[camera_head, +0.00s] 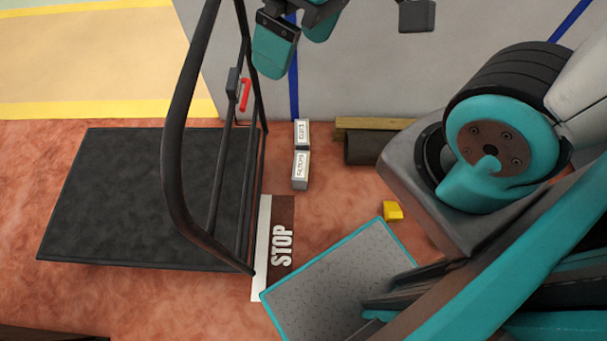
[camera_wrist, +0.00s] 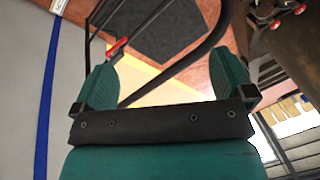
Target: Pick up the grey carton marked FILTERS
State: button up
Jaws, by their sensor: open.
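The grey carton marked FILTERS (camera_head: 300,171) stands on the reddish floor near the middle of the head view, with its white label showing. A second similar carton (camera_head: 302,134) stands directly behind it, close to the wall; I cannot read its label surely. My gripper (camera_head: 296,45) is at the top of the head view, well apart from both cartons. Its two teal fingers (camera_wrist: 165,68) are spread with nothing between them in the wrist view.
A black platform cart (camera_head: 140,195) with a tall tubular handle and red lever (camera_head: 245,95) stands left of the cartons. A wooden beam (camera_head: 375,123) and dark cylinder (camera_head: 374,149) lie to their right.

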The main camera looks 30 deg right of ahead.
jog(key=w+d+f+m+h+b, duration=0.1)
jog(key=w+d+f+m+b, duration=0.15)
jog(key=f+b, duration=0.9)
jog(key=w+d+f+m+t+h+b, duration=0.1)
jog(key=w+d+f+b, duration=0.3)
jog(key=f+b, duration=0.7)
jog(key=w+d+f+m+h+b, duration=0.15)
jog(key=w+d+f+b, duration=0.35)
jog(key=f, duration=1.1)
jog(key=m+g+b, duration=0.2)
jog(key=m+b, duration=0.6)
jog(key=b, duration=0.4)
send_over(301, 165)
notch_tip(301, 165, down, 45)
jog(key=shift+s+f, duration=0.1)
jog(key=shift+f, duration=0.05)
notch_tip(301, 165, down, 6)
jog(key=b, duration=0.5)
jog(key=shift+f, duration=0.15)
